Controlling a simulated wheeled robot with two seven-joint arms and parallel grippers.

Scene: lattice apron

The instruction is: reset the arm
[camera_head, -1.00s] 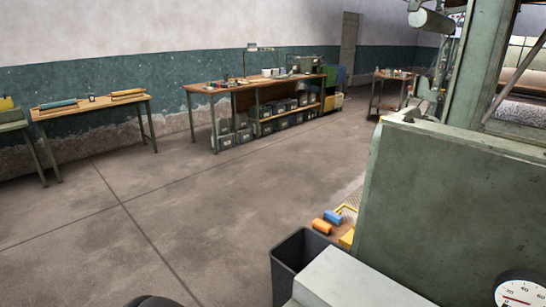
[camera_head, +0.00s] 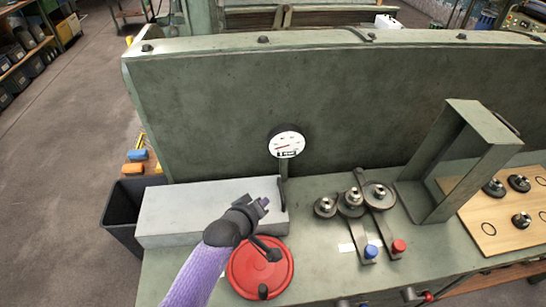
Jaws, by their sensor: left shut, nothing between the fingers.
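My left arm with a purple sleeve comes in from the bottom left. Its dark left gripper (camera_head: 262,204) is shut and empty. It is above the bench, between the long grey block (camera_head: 170,212) and the round red disc (camera_head: 246,278). The arm and gripper cover part of the disc and part of the block's front. I cannot tell how high the gripper is above them. My right gripper is not in view.
A green machine panel (camera_head: 220,100) rises behind the bench (camera_head: 325,280), with a white dial gauge (camera_head: 286,144) before it. Right are metal levers (camera_head: 358,232), a green bracket (camera_head: 455,170) and a wooden board (camera_head: 485,235) with dark knobs. A black bin (camera_head: 122,220) is at left.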

